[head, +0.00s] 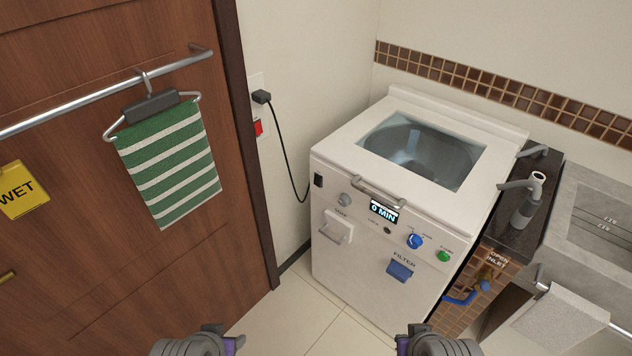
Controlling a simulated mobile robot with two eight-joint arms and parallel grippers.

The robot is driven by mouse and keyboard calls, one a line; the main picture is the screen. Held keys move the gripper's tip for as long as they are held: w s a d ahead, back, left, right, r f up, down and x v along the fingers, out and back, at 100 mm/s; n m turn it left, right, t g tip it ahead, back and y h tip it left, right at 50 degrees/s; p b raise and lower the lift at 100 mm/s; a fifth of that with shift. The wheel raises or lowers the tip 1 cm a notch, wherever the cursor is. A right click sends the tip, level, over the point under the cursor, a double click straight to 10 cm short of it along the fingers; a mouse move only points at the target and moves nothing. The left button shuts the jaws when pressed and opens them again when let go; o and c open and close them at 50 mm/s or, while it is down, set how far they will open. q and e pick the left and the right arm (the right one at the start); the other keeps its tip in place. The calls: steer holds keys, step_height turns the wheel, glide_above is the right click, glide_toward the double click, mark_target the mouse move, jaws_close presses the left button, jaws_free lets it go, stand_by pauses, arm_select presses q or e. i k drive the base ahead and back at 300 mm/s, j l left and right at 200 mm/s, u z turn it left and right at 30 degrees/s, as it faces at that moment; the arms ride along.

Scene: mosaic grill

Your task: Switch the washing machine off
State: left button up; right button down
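The white washing machine (345,260) stands in the corner, its glass-topped lid (425,150) closed. Its front has a lit display (384,212) reading "0 MIN", a blue knob (415,241), a green button (444,256), a grey knob (345,199) and a black rocker-like switch (319,180) at the upper left. A blue filter flap (400,271) sits lower down. My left gripper (236,345) and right gripper (402,345) show only in part at the bottom edge, both apart from the machine. Their fingertips are too cut off to tell open or shut.
A black plug (262,97) and a red switch (258,128) are on the wall left of the machine. A striped towel (170,165) hangs on a rail by the wooden door (100,260). A sink counter (585,200) stands right. Floor before the machine is clear.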

mark_target(317, 179)
steer(key=i+j+u, duration=0.2)
steer(key=u, duration=0.25)
steer(key=i+j+u, duration=0.1)
steer(key=i+u, duration=0.35)
steer(key=k, duration=0.05)
